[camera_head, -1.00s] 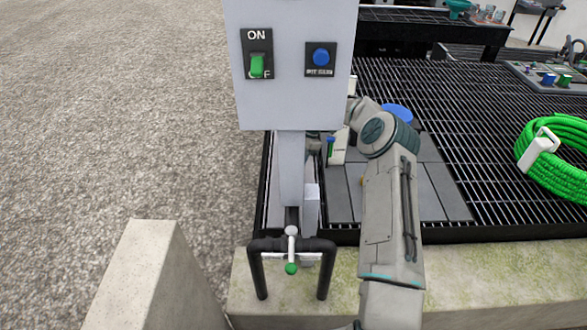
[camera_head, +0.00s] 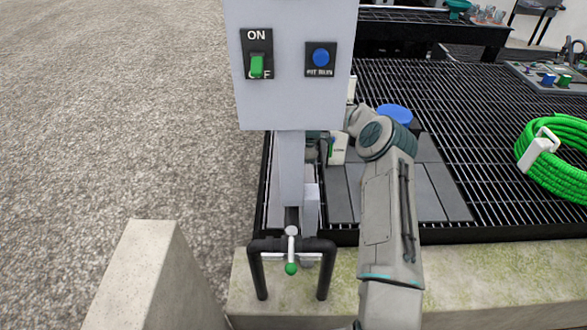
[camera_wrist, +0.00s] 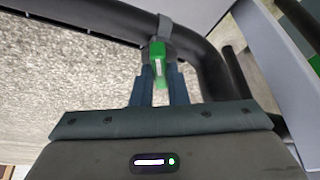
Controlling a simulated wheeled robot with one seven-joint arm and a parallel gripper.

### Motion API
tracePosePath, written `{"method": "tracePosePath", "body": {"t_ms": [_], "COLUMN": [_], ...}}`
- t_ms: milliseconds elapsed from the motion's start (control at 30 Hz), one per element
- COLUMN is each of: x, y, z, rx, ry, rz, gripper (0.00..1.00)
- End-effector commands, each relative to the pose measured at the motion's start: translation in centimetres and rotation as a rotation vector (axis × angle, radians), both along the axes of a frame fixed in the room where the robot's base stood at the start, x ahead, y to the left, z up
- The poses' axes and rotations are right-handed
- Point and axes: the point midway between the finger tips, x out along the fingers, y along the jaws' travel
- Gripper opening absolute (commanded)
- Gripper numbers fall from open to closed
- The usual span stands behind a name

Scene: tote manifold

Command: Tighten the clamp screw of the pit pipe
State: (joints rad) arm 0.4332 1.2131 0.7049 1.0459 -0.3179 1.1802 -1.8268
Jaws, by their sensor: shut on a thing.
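In the wrist view, a black pit pipe (camera_wrist: 110,17) runs across the top and bends down at the right. A grey clamp band (camera_wrist: 165,27) goes around it. A green clamp screw head (camera_wrist: 157,58) stands out from the band toward me. My gripper (camera_wrist: 159,74) is shut on the green screw head, one blue-grey finger on each side. In the head view, my gripper and this clamp are hidden behind the grey panel and its post.
The grey panel (camera_head: 290,105) carries a green switch (camera_head: 257,67) and a blue button (camera_head: 321,57). In front stands a black pipe frame (camera_head: 326,275) with a white, green-tipped lever (camera_head: 291,245). A green hose coil (camera_head: 560,170) lies on the grating at the right.

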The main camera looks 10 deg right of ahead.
Motion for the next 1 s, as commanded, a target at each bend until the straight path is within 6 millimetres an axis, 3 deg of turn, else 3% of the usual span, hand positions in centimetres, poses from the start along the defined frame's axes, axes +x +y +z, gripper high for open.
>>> {"method": "tracePosePath", "body": {"t_ms": [1000], "x": [-0.24], "y": [-0.06], "z": [0.06], "rx": [0.0], "ry": [-0.003], "rz": [-0.519], "gripper": [0.0]}}
